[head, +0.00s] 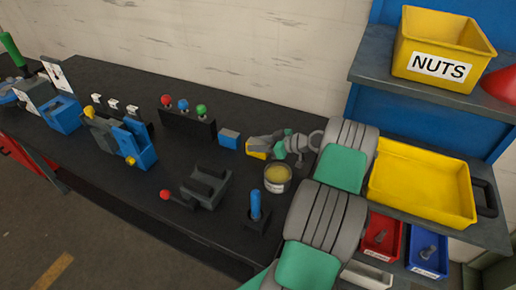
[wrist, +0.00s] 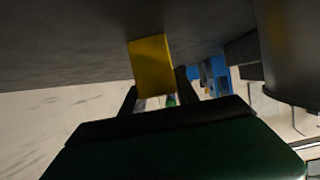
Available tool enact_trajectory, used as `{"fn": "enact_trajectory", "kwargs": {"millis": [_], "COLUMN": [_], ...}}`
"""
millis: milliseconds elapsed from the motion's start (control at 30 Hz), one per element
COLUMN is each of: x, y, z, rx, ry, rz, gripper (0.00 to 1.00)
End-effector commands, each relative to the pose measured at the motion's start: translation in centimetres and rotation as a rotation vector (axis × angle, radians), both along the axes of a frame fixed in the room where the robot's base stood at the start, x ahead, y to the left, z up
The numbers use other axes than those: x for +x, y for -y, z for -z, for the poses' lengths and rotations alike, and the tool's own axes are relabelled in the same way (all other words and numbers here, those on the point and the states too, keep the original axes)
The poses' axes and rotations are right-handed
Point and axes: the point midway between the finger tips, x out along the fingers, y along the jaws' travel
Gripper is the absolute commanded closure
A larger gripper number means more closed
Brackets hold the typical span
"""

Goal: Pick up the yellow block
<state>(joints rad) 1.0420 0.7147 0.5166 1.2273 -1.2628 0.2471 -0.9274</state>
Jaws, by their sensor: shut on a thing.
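The yellow block (head: 256,151) is at the end of my arm over the dark workbench, next to the blue block (head: 229,140) in the head view. My gripper (head: 266,147) is shut on the yellow block. In the wrist view the yellow block (wrist: 151,66) sticks out from between the two dark fingers of my gripper (wrist: 158,95). Its outer end is close to the dark bench top; I cannot tell whether it touches. Its held end is partly hidden by the gripper.
A round tin (head: 277,179) stands close in front of my gripper. A rack with red, blue and green knobs (head: 188,122) is to the left. A grey cradle (head: 206,187) and a blue-handled peg (head: 256,208) stand nearer. The yellow tray (head: 423,185) is on the right.

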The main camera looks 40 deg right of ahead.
Motion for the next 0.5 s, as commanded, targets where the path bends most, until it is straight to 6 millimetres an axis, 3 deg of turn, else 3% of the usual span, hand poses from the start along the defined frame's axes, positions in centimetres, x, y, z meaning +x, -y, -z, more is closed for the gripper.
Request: {"fn": "enact_trajectory", "kwargs": {"millis": [267,500], "x": [-0.04,-0.07], "y": [0.10,0.16], "z": [0.02,0.03], "rx": [0.000,-0.001], "ry": [-0.001,-0.001], "rz": [0.002,0.003], "gripper": [1.00,1.00]}}
